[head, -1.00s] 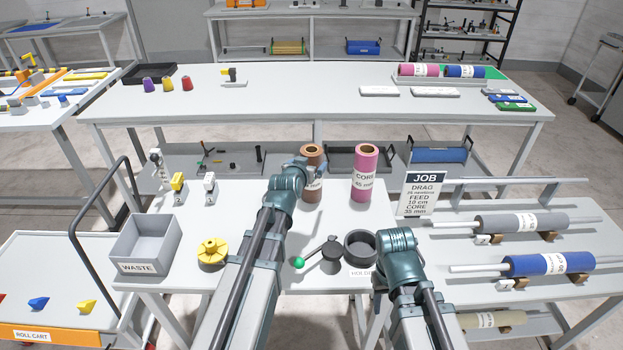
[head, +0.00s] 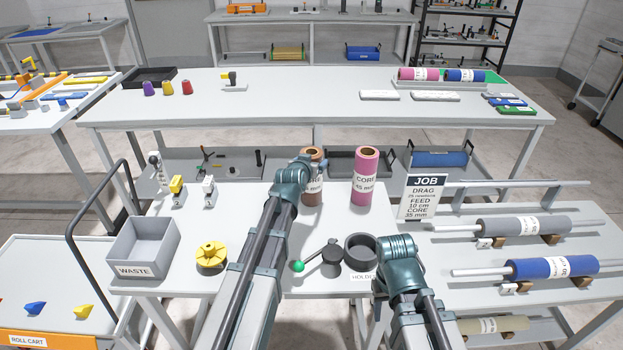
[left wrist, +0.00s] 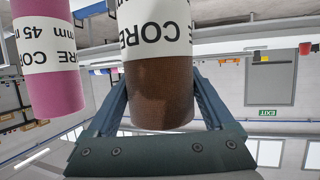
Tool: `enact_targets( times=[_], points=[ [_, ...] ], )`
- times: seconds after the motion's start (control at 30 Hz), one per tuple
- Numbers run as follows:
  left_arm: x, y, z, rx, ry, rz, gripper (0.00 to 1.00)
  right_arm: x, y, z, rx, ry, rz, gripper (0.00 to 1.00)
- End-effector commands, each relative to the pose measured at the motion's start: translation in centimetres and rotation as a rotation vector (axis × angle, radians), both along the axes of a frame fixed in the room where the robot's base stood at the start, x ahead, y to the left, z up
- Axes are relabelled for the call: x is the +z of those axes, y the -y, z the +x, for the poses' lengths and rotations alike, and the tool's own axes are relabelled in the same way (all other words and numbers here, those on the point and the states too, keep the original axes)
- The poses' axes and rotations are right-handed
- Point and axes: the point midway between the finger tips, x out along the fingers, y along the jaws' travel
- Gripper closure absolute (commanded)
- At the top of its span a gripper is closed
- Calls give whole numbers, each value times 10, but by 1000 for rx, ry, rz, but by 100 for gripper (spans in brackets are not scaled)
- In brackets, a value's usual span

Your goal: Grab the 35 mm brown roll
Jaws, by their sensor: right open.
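The brown roll (head: 312,194) stands upright on the white table, with a white label band; my left arm covers part of it in the head view. In the left wrist view, which is upside down, the brown roll (left wrist: 158,92) shows its brown end between the fingers. My left gripper (left wrist: 158,100) has one finger on each side of it and looks open, though contact is hard to judge. A pink roll marked CORE 45 mm (head: 365,178) stands to its right. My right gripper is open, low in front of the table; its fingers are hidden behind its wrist.
A black ring holder (head: 361,248) and a green-knobbed lever (head: 298,266) are nearer on the table. A grey waste bin (head: 142,248) and a yellow hub (head: 211,255) stand left. The JOB sign (head: 422,197) reads core 35 mm.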

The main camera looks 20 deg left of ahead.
Motion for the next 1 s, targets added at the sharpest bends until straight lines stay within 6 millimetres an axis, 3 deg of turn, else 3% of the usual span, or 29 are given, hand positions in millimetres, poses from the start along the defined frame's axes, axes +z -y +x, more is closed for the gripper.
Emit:
enact_targets(
  times=[0.03,0.33,0.73,1.0],
  points=[
    [0,0,0,0,0,0,47,0,0,0,0,0,0,50],
    [0,0,0,0,-1,0,100,0,0,0,0,0,0,50],
    [3,0,0,0,0,0,100,3,0,0,0,0,0,50],
    [23,2,1,-1,1,1,100,23,0,0,0,0,0,50]
  ],
)
